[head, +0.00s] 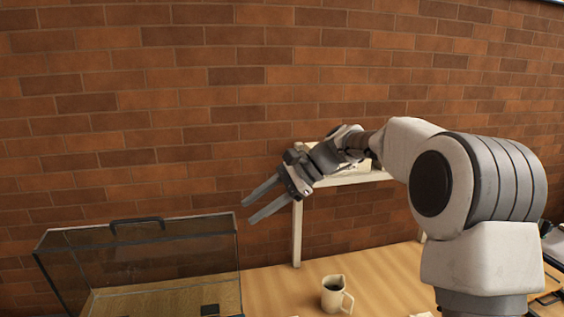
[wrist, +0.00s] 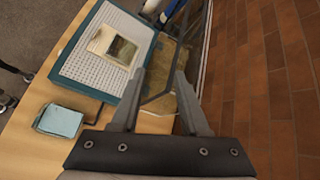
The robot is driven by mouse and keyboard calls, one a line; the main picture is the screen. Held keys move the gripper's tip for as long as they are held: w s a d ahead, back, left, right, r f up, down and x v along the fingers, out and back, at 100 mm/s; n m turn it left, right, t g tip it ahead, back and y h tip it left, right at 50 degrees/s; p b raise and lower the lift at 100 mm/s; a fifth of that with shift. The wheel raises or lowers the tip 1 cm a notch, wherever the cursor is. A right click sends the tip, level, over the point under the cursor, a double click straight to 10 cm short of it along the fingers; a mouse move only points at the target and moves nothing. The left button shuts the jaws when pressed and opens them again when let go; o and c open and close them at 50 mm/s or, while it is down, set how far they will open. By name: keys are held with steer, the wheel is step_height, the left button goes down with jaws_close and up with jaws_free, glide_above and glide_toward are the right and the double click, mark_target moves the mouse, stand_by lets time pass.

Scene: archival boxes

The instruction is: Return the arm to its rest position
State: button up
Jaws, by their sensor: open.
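My gripper (head: 256,204) hangs in the air above the table, pointing left and down toward the glass case. Its two grey fingers are apart with nothing between them. In the wrist view my gripper (wrist: 158,100) also shows open and empty. My arm stretches out from the right side of the head view, bent at a large joint, with its forearm in front of a pale shelf stand (head: 297,235).
A glass case (head: 140,240) with a black handle stands at left. A cream mug (head: 336,294) stands on the wooden table (head: 385,275). The wrist view shows a teal-edged tray (wrist: 85,75) holding a photo-like item (wrist: 122,50), and a small box (wrist: 60,121). A brick wall (head: 150,110) stands behind.

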steer(key=s+d+f+n+t+h+b, duration=0.1)
steer(key=s+d+f+n+t+h, duration=0.1)
steer(key=s+d, duration=0.4)
steer(key=s+d+f+n+t+h, duration=0.2)
steer(key=s+d+n+h, duration=0.3)
steer(key=s, duration=0.8)
steer(key=s+d+f+n+t+h+b, duration=0.1)
steer(key=s+d+f+n+t+h, duration=0.1)
steer(key=s+d, duration=0.6)
steer(key=shift+s+d+f+n+h+b, duration=0.4)
steer(key=shift+s+n+h, duration=0.35)
steer(key=shift+s, duration=0.4)
steer(key=shift+a, duration=0.15)
